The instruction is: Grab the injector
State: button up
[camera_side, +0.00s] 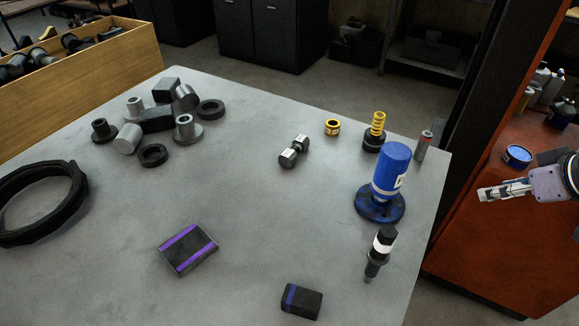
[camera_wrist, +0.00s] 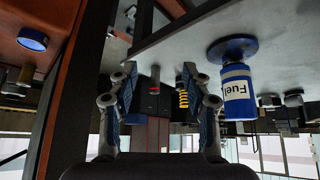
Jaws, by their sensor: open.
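The injector (camera_side: 381,252) is most likely the slim dark part with a white band and narrow lower tip near the table's right edge in the side view. My gripper (camera_side: 492,192) is at the right of the side view, beyond the table's right edge and well apart from the injector. In the wrist view my gripper (camera_wrist: 162,78) shows both fingers spread with nothing between them.
The wrist view looks upside down, with the fuel filter (camera_wrist: 237,95) right of the fingers and a yellow spring (camera_wrist: 183,92) behind. A dark block with a blue stripe (camera_side: 302,301) lies front left of the injector. A red cabinet (camera_side: 490,250) stands right of the table (camera_side: 270,225).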

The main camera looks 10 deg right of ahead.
jog(key=w+a+r+n+g+y, duration=0.1)
jog(key=a+r+n+g, duration=0.1)
jog(key=a+r+n, duration=0.4)
notch_tip(320, 180, up, 5)
jog(key=n+g+h, duration=0.1)
jog(key=n+g, duration=0.4)
jog(key=n, duration=1.3)
send_over(389, 231)
jog(key=shift+w+d+f, duration=0.1)
jog(key=shift+d+f, duration=0.05)
jog(key=shift+d, duration=0.3)
jog(key=shift+a+n, duration=0.25)
jog(key=shift+n, duration=0.05)
jog(key=shift+a+f, duration=0.15)
jog(key=shift+f, duration=5.2)
grip_shut()
